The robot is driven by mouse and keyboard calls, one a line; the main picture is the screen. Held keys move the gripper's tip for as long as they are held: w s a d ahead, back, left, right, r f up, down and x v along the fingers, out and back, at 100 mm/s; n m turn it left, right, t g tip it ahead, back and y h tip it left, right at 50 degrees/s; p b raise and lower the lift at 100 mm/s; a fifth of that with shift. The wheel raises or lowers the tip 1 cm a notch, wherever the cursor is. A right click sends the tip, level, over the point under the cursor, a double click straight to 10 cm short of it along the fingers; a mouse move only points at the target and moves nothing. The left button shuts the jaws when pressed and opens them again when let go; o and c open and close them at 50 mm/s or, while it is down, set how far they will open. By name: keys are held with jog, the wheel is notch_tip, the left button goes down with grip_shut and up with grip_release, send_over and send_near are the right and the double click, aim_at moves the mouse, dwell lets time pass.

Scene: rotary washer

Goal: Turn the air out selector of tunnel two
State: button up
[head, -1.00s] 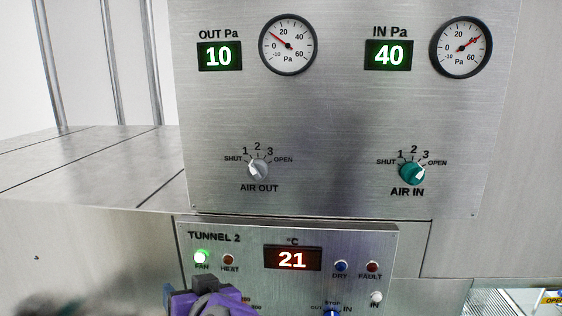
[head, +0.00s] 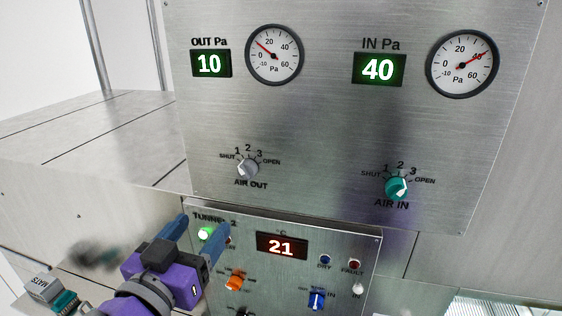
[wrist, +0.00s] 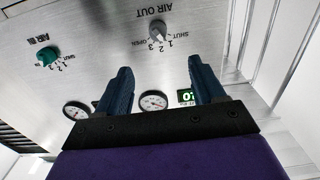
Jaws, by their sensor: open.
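The air out selector (head: 247,168) is a grey knob on the upper steel panel, below the OUT Pa readout. Its pale pointer faces the left, SHUT side of its scale; the exact mark is hard to tell. In the wrist view the selector (wrist: 157,32) appears upside down, beyond the fingertips and roughly between them. My gripper (head: 198,228) is purple with two blue fingers. It is open and empty, below and left of the selector, in front of the TUNNEL 2 panel. The wrist view also shows both fingers of my gripper (wrist: 160,72) spread apart, not touching the knob.
The teal air in knob (head: 397,188) is to the right on the same panel. OUT Pa (head: 211,64) reads 10 and IN Pa (head: 380,69) reads 40. The lower panel (head: 360,240) sits beneath, with an orange knob (head: 236,283) close to my gripper.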

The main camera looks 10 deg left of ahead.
jog(key=w+a, duration=0.2)
send_near(243, 176)
jog(key=d, duration=0.3)
jog(key=w, duration=0.2)
jog(key=w+a, duration=0.1)
jog(key=w, duration=0.2)
jog(key=w+p, duration=0.1)
jog(key=w, duration=0.2)
jog(key=shift+a+r, duration=0.35)
jog(key=shift+a, duration=0.05)
jog(key=shift+w+d+f, duration=0.15)
jog(key=shift+w+d, duration=0.2)
jog(key=shift+w, duration=0.2)
jog(key=shift+w+d+f, duration=0.1)
jog(key=shift+w+d, duration=0.25)
jog(key=shift+w, duration=0.25)
jog(key=shift+a, duration=0.35)
jog(key=shift+c, duration=0.3)
jog(key=shift+s+a+f, duration=0.15)
jog(key=shift+a, duration=0.65)
jog(key=c, duration=0.4)
jog(key=shift+d, duration=0.4)
jog(key=c, duration=0.6)
jog(key=shift+a, duration=0.1)
jog(key=shift+m, duration=0.3)
